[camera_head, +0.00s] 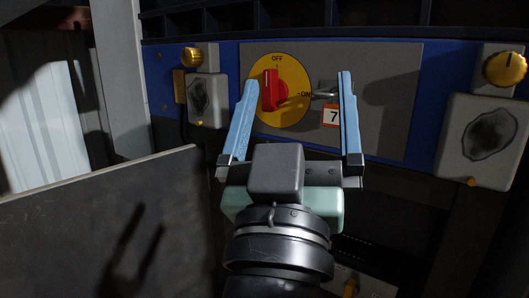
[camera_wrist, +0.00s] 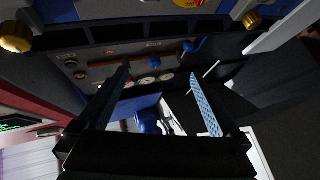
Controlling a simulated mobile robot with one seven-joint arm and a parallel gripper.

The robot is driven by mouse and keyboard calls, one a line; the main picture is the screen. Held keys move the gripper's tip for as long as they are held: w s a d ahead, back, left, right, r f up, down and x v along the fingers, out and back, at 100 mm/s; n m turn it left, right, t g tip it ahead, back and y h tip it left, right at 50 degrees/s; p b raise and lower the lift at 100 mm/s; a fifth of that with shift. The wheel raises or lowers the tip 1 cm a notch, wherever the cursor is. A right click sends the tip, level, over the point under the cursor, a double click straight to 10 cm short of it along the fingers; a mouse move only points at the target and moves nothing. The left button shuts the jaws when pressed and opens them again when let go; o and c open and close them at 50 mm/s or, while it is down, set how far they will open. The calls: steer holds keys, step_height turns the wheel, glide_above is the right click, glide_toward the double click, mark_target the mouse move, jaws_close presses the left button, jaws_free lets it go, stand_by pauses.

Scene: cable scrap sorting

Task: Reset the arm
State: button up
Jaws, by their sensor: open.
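My gripper (camera_head: 295,88) is open in the head view, its two blue fingers spread wide with nothing between them. It points up and forward in front of a panel with a red rotary switch (camera_head: 270,90) on a yellow disc (camera_head: 293,68) marked OFF and ON. The left finger overlaps the disc's left edge, and the right finger stands in front of the grey plate, just right of a tag (camera_head: 332,116) marked 7. I cannot tell whether a finger touches the panel. In the wrist view, the gripper (camera_wrist: 160,75) shows dark and spread, with no object held.
Yellow knobs (camera_head: 505,69) and grey boxes (camera_head: 484,142) flank the blue panel (camera_head: 426,75). A dark board (camera_head: 95,225) stands at the lower left, carrying the arm's shadow. The wrist view shows a control strip with dials (camera_wrist: 146,81) and a white-edged bin (camera_wrist: 262,155) holding unclear items.

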steer(key=s+a+r+t+y+p, duration=0.3)
steer(key=s+r+y, duration=0.2)
steer(key=s+r, duration=0.45)
step_height(320, 180, up, 36)
steer(key=w+p, duration=0.2)
steer(key=p, duration=3.3)
steer(key=shift+w+r+h, duration=0.2)
steer(key=shift+w+h, duration=0.1)
